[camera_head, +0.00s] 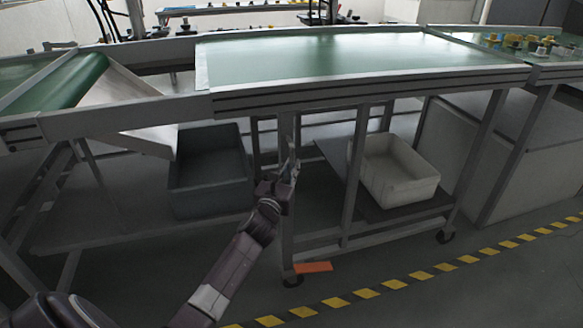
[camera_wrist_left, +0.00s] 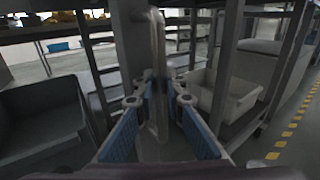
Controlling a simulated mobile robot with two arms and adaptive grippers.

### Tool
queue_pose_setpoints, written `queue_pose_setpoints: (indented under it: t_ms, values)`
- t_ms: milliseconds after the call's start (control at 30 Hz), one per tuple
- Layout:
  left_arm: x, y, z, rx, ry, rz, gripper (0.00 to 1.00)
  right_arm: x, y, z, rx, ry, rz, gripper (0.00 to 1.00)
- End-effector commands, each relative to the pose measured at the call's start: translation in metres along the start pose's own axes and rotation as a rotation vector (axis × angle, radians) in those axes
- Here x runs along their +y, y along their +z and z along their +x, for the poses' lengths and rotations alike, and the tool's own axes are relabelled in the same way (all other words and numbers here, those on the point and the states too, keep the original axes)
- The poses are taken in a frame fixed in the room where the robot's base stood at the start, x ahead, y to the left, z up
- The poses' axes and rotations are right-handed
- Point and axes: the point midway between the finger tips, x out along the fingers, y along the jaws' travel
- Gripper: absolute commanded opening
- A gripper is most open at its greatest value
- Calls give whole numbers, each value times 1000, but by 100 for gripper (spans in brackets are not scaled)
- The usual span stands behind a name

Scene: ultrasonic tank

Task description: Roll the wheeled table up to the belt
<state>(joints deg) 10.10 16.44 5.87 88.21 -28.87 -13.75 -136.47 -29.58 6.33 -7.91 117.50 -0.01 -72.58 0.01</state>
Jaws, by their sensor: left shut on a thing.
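The wheeled table (camera_head: 365,84) has a green top, a grey frame and casters, and stands across the middle of the head view. My left gripper (camera_head: 284,170) is at its front left leg, below the top. In the left wrist view, my left gripper (camera_wrist_left: 158,102) has its blue-padded fingers on either side of an upright grey bar (camera_wrist_left: 157,60) of the table and is shut on it. The belt (camera_head: 62,82), green with a rounded end, is at the left, with a pale sloping plate between it and the table. My right gripper is out of view.
A grey bin (camera_head: 208,180) stands left of the leg, and a white crate (camera_head: 397,172) sits on the table's lower shelf. An orange piece (camera_head: 313,267) is by the front left caster. Yellow-black floor tape (camera_head: 420,275) runs in front. Another green surface (camera_head: 500,42) with small parts adjoins at right.

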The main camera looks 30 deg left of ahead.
Motion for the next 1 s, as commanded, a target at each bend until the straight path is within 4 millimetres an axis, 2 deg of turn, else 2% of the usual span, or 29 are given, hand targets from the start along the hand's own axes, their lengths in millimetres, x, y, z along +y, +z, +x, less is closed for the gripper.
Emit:
queue_pose_setpoints:
  t_ms: [167, 367, 600, 700, 833, 1000]
  values:
    - [5, 0, -4, 2, 0, 2, 0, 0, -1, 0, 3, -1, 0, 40]
    - [29, -1, -19, 7, 4, 6, 0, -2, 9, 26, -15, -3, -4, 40]
    - [81, -1, -53, 9, 8, 9, 0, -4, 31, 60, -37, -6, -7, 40]
    - [105, -1, -68, 9, 9, 9, 0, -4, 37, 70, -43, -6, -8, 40]
    - [134, -1, -89, 7, 8, 7, 0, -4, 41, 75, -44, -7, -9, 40]
    - [173, -2, -115, 7, 7, 6, 0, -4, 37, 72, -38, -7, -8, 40]
